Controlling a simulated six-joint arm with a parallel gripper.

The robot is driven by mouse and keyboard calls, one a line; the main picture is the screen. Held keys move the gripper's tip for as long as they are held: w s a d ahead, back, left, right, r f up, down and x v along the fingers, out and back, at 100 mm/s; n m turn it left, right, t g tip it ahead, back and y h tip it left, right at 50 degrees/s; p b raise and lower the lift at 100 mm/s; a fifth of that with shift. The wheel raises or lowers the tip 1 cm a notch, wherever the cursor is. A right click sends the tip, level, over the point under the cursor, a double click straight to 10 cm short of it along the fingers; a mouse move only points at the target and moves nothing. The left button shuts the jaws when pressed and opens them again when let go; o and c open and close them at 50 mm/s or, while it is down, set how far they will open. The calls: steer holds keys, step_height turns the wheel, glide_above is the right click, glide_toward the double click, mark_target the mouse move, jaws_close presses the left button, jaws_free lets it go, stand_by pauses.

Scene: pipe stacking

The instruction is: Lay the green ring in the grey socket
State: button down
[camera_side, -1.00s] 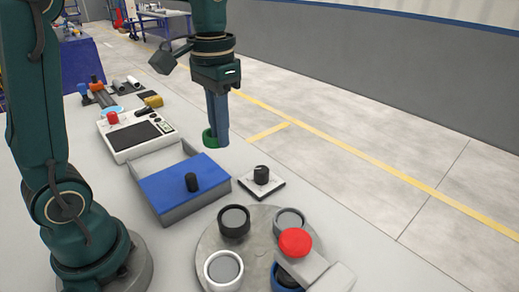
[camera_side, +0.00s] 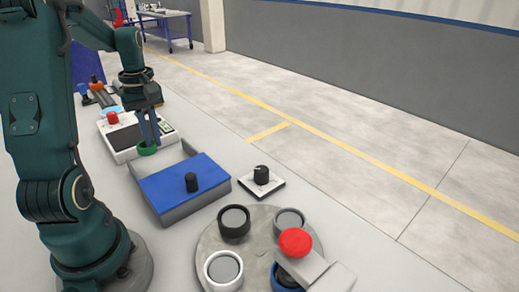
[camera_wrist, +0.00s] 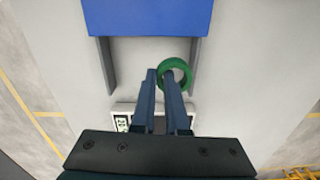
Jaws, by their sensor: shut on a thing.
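The green ring (camera_side: 147,150) hangs at the tips of my gripper (camera_side: 149,142), near the white device and the open end of the blue-topped box. In the wrist view the green ring (camera_wrist: 187,76) is pinched by its wall, with one finger inside its hole; my gripper (camera_wrist: 160,74) is shut on it. Its height above the surface is hard to tell. The grey socket (camera_side: 290,218) is on the round disc, far to the right of my gripper and nearer the camera. It is empty of any green ring, and is not visible in the wrist view.
Between stand the blue-topped box (camera_side: 165,187) and a black knob on a plate (camera_side: 261,174). A white device (camera_side: 122,147) stands behind.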

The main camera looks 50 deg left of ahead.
steer(key=shift+n, duration=0.3)
steer(key=shift+s+a+f, duration=0.1)
steer(key=shift+s+f, duration=0.05)
steer(key=shift+f, duration=1.2)
steer(key=shift+s+a+f, duration=0.15)
steer(key=shift+f, duration=1.2)
steer(key=shift+s+a+f, duration=0.1)
steer(key=shift+s+f, duration=0.05)
steer(key=shift+f, duration=1.2)
steer(key=shift+f, duration=0.15)
steer(key=c, duration=0.9)
jaws_free()
steer(key=shift+c, duration=0.2)
